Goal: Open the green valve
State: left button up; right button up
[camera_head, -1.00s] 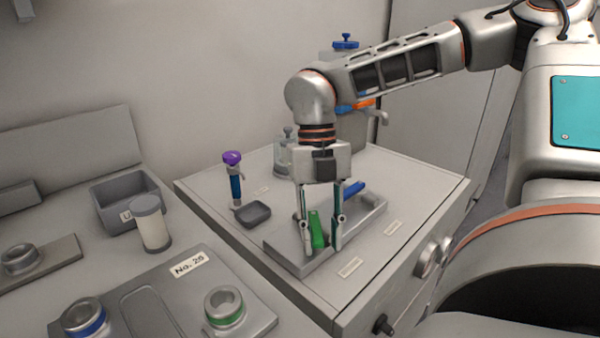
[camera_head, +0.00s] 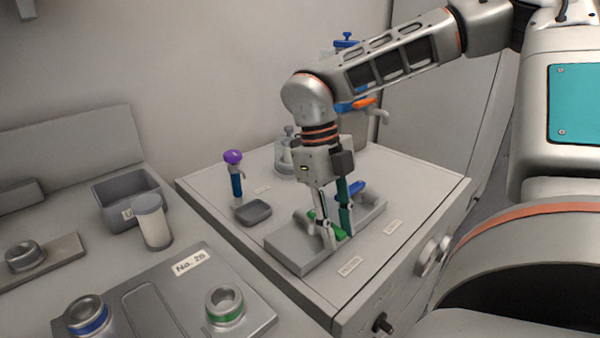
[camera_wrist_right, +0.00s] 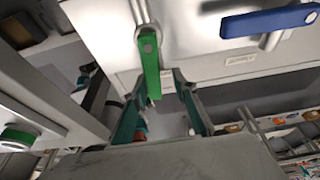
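The green valve handle (camera_head: 327,226) is a flat green lever on a grey block (camera_head: 290,257) on the cabinet top. In the right wrist view the green handle (camera_wrist_right: 150,62) hangs from a round metal stem, with its free end between my fingers. My right gripper (camera_head: 338,237) points down over the block, with one finger on either side of the handle. Its fingers stand apart, with a visible gap on the right side of the handle in the wrist view. Whether a finger touches the handle is unclear. My left gripper is not in view.
A blue handle (camera_head: 352,189) sits on the same block, behind the gripper. A purple-topped blue tool (camera_head: 235,175) and a small dark tray (camera_head: 253,212) stand to the left.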

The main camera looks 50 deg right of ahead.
jog(key=shift+c, duration=1)
jog(key=shift+d, duration=0.2)
jog(key=shift+o, duration=1.2)
